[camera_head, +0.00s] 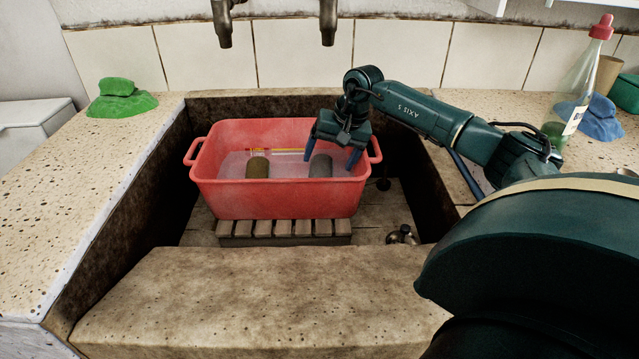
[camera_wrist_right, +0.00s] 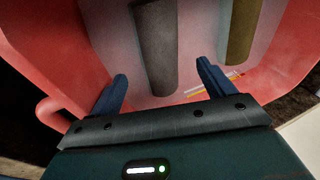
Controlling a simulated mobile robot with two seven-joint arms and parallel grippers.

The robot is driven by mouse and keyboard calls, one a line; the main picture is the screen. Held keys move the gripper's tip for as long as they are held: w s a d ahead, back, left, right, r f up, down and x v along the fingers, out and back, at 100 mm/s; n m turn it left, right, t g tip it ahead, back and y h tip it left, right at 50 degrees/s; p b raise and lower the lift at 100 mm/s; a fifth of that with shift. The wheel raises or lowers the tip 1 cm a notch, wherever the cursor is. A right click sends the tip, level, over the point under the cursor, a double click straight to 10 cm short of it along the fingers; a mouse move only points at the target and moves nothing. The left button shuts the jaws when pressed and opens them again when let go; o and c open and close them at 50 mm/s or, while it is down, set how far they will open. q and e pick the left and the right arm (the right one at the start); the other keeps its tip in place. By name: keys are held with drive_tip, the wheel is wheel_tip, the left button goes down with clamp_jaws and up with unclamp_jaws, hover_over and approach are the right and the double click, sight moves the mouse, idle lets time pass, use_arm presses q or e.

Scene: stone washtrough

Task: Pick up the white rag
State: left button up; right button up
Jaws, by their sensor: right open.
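I cannot make out a white rag in either view. My right gripper (camera_head: 333,152) is open and points down over the right part of the red tub (camera_head: 270,200). In the right wrist view its blue fingers (camera_wrist_right: 162,72) are apart with nothing between the tips. A grey cylinder (camera_head: 320,166) lies in the tub just below the fingers and also shows in the wrist view (camera_wrist_right: 157,45). An olive cylinder (camera_head: 258,168) lies to its left. A thin yellow and red stick (camera_head: 270,149) lies near the tub's far wall. My left gripper is out of view.
The tub stands on a wooden slatted rack (camera_head: 285,228) inside the stone trough (camera_head: 260,300). Two taps (camera_head: 328,22) hang above the back. A green cloth-like heap (camera_head: 120,98) lies on the left ledge. A bottle (camera_head: 575,90) and a blue cloth-like heap (camera_head: 602,122) are at right.

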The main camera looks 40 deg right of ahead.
sight(323, 172)
drive_tip(key=b+x, duration=0.1)
drive_tip(key=x, duration=0.4)
drive_tip(key=shift+f, duration=0.25)
drive_tip(key=shift+c, duration=0.4)
drive_tip(key=shift+w+r, duration=0.1)
drive_tip(key=c, duration=1.1)
